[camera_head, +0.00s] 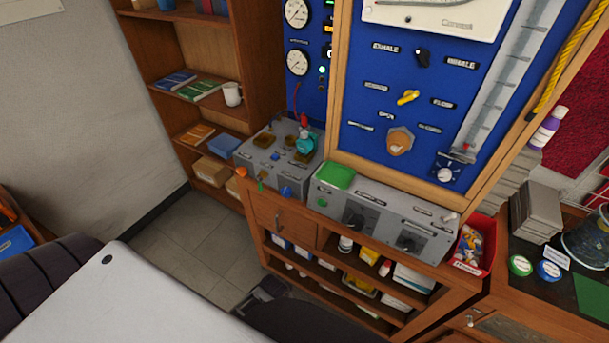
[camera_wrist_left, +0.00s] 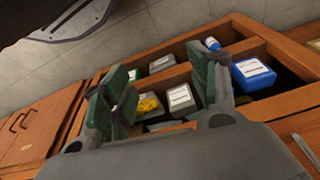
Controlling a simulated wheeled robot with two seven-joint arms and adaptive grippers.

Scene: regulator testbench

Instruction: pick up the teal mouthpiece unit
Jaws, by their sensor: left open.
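The teal mouthpiece unit (camera_head: 305,143) sits on top of a grey instrument box (camera_head: 262,158) on the wooden bench, with a red piece rising above it. It does not show in the left wrist view. My left gripper (camera_wrist_left: 165,90) is open in the left wrist view, its two dark green-padded fingers spread apart. Nothing is held between them; shelf items show behind the gap. The gripper is apart from the mouthpiece unit. I cannot make out its fingers in the head view. My right gripper is in neither view.
A second grey box (camera_head: 385,215) with a green pad (camera_head: 336,176) stands right of the unit, below the blue panel (camera_head: 415,95). A red bin (camera_head: 472,248) is farther right. Open shelves below hold small boxes, including a blue one (camera_wrist_left: 253,74). Floor is clear at left.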

